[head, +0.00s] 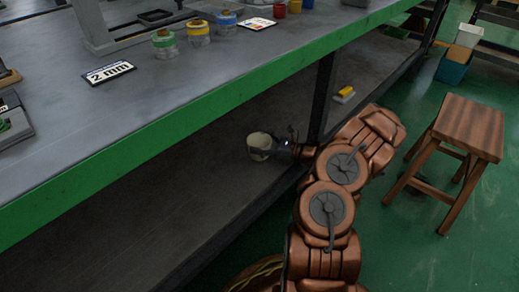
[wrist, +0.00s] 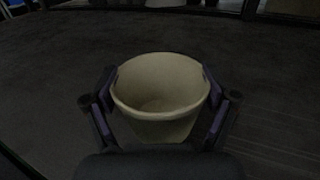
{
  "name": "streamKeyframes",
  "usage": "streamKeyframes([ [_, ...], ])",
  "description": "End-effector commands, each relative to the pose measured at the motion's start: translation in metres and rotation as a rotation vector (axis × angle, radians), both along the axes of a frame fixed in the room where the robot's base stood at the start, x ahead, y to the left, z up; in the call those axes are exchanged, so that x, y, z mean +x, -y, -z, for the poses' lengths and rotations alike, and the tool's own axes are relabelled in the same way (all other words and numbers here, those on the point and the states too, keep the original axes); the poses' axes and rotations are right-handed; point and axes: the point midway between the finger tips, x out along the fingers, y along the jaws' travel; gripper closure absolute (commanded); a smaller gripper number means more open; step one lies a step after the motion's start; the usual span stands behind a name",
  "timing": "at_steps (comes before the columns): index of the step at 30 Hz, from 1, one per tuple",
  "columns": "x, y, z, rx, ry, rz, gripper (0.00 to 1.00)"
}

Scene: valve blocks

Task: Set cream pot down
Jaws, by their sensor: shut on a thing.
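The cream pot (head: 259,146) is a small, open-topped, empty pot over the dark lower shelf (head: 150,215) under the workbench. In the wrist view the pot (wrist: 160,90) is upright, with its opening towards the camera. My gripper (wrist: 161,92) has one finger on each side of the pot and is shut on it. In the head view my gripper (head: 277,146) reaches in from the right at the shelf's front side. I cannot tell whether the pot's base touches the shelf.
The green-edged workbench top (head: 140,115) lies above the shelf. A yellow-and-white block (head: 344,94) lies on the shelf behind my arm. A wooden stool (head: 468,128) stands on the green floor at right. The shelf left of the pot is clear.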

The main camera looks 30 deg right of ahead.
Motion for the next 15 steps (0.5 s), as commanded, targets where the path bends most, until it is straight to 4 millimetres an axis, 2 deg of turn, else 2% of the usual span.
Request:
streamKeyframes([
  [1, -0.0007, -0.0005, 0.0148, 0.002, -0.003, -0.002, 0.49],
  [3, -0.0005, -0.0007, 0.0213, 0.002, -0.002, -0.002, 0.49],
  [15, -0.0003, -0.0006, 0.0226, 0.001, 0.000, -0.001, 0.49],
])
